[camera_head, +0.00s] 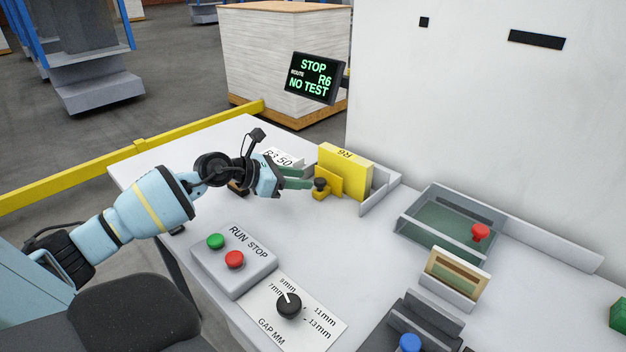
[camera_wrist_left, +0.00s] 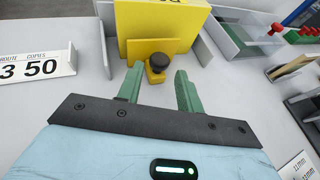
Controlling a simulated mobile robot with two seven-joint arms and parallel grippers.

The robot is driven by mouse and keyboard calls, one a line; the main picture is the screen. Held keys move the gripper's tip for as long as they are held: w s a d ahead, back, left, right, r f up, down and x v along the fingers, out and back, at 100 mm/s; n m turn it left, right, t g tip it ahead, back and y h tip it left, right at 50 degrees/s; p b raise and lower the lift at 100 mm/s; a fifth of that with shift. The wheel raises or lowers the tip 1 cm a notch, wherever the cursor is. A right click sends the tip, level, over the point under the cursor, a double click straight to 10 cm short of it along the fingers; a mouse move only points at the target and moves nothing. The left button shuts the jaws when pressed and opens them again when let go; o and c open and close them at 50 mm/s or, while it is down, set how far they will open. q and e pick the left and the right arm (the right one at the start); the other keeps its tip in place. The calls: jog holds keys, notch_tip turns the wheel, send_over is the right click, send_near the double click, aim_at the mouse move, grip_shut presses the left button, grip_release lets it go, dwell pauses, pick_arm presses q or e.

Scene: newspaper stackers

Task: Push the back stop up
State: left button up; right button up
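A small yellow piece with a black knob (camera_head: 320,185), which looks like the back stop, sits on the white table. It also shows in the left wrist view (camera_wrist_left: 157,64). Directly behind it stands a taller yellow block (camera_head: 343,168) marked R6, also in the left wrist view (camera_wrist_left: 160,18). My left gripper (camera_head: 300,178) is open and empty, its green fingers pointing at the knob. In the left wrist view the fingertips (camera_wrist_left: 158,76) lie either side of the knob's line; whether they touch the yellow piece cannot be told. My right gripper is not in view.
A RUN/STOP box (camera_head: 234,258) and a gap dial (camera_head: 289,305) are at the front. A grey tray (camera_head: 445,205) with a red knob (camera_head: 480,232) is to the right. A screen (camera_head: 313,78) reads STOP, R6, NO TEST. A number card (camera_wrist_left: 38,68) stands at left.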

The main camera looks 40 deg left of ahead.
aim_at(318, 181)
pick_arm(q)
jog(key=shift+x, duration=2.35)
jog(key=shift+c, duration=0.3)
grip_shut()
